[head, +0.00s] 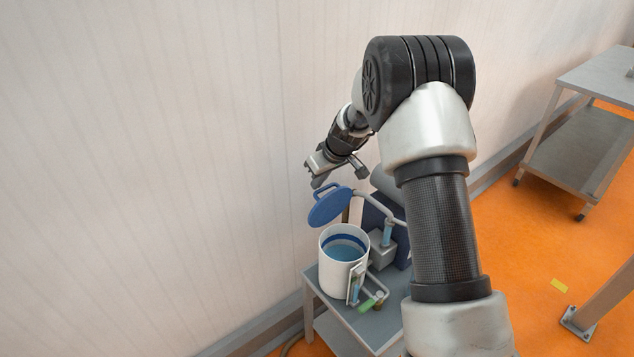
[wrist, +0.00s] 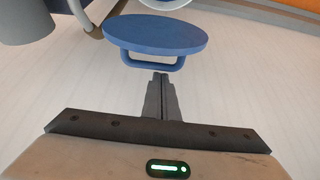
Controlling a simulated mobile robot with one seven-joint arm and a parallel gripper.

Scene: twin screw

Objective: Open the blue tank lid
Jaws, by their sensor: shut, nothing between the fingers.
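The blue lid (head: 329,206) stands raised and tilted above the white tank (head: 342,279) in the head view. The tank's mouth is uncovered and blue liquid (head: 343,250) shows inside. My gripper (head: 316,184) is just above the lid, near its handle (head: 325,188). In the wrist view the lid (wrist: 155,34) is ahead, with its handle (wrist: 152,64) close past the tips of my gripper (wrist: 160,76). The fingers are shut with nothing between them. Whether they touch the handle I cannot tell.
The tank stands on a small grey table (head: 337,325) with pipes and a dark blue unit (head: 375,215) beside it. The pale wall (head: 150,180) is close on the left. A grey trolley (head: 585,140) stands far right on the orange floor.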

